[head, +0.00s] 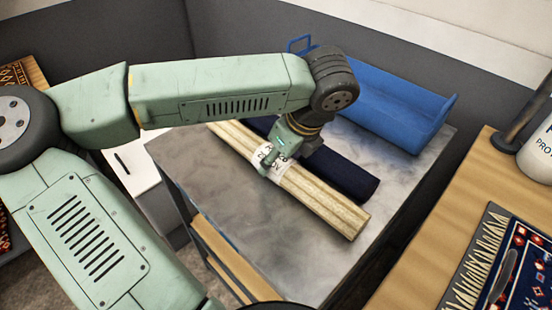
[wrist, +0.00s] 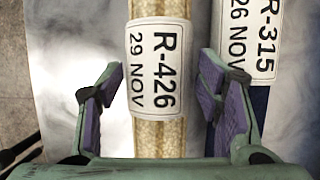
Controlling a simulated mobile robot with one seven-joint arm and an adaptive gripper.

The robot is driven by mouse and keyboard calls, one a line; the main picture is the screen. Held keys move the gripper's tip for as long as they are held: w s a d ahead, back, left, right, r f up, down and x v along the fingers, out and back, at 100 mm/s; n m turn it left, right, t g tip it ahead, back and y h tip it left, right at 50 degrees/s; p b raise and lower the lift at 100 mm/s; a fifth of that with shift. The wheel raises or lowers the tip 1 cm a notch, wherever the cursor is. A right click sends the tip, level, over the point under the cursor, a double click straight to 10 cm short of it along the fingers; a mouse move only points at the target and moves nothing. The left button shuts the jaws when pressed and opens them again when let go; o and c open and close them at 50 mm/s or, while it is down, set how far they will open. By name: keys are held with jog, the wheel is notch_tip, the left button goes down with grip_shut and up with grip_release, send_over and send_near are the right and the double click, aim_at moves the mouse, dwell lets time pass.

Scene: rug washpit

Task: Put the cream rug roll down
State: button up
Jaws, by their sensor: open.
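The cream rug roll (head: 320,202) lies on the grey metal-topped table (head: 240,235), beside a dark navy roll (head: 345,174). My gripper (wrist: 155,90) is open, with one purple-padded finger on each side of the cream roll and a gap between pads and roll. In the head view my gripper (head: 272,165) is over the labelled middle of the roll and partly hides it.
The navy roll's label (wrist: 255,40) reads R-315, close to my right finger. A blue tray (head: 390,105) stands at the table's back. A wooden table (head: 410,260) at right holds a patterned rug (head: 515,265) and a white container (head: 540,150). The table's front is clear.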

jog(key=shift+w+a+f, duration=0.15)
jog(key=shift+f, duration=0.45)
jog(key=shift+c, duration=0.6)
grip_shut()
